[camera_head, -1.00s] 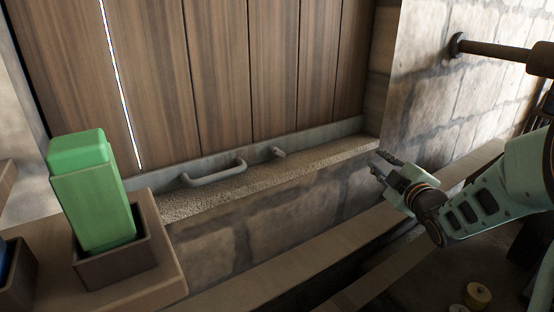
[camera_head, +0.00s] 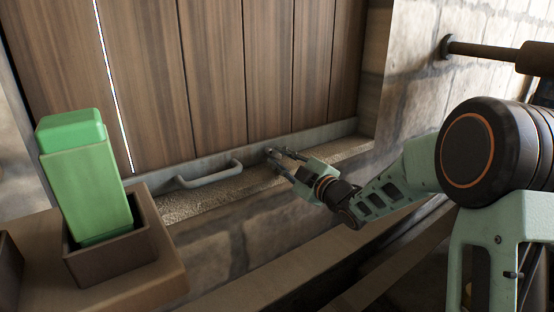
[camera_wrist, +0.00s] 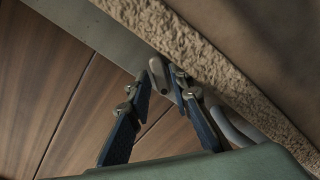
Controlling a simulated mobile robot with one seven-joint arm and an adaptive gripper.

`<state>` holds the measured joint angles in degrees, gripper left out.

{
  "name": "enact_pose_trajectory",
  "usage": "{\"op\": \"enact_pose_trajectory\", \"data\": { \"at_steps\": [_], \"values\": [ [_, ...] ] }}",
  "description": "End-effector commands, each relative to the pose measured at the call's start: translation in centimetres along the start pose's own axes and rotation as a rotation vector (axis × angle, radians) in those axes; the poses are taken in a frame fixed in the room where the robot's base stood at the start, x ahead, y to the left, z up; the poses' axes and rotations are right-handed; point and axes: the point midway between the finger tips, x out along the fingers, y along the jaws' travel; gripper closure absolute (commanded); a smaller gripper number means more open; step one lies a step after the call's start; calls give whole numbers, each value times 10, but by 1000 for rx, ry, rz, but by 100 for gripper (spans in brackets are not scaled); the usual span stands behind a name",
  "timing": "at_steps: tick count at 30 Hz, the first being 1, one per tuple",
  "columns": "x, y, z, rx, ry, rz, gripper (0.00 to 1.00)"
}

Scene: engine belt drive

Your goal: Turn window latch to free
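The window latch (camera_wrist: 160,72) is a small grey lever on the bottom rail of the wooden window. In the wrist view it lies between my fingertips. In the head view my gripper (camera_head: 275,158) reaches it from the right and mostly hides it. My gripper's fingers (camera_wrist: 164,84) are apart, one on each side of the latch. I cannot tell whether either finger touches it.
A grey bar handle (camera_head: 208,174) is fixed to the rail left of the latch, close to my fingers. A rough stone sill (camera_head: 190,205) runs below. A green block (camera_head: 85,180) stands in a wooden holder (camera_head: 110,260) at left. A dark rod (camera_head: 490,50) sticks out from the right wall.

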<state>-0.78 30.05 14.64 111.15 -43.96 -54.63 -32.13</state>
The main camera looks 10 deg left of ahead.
Motion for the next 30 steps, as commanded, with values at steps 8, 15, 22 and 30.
{"op": "enact_pose_trajectory", "data": {
  "at_steps": [8, 15, 22, 30],
  "values": [
    [15, 0, 0, 0, 0, 0, 80],
    [15, 0, 0, 0, -1, 0, 85],
    [14, 0, 0, 0, -1, 0, 100],
    [14, 0, 0, 23, -1, 0, 100]
  ]
}}
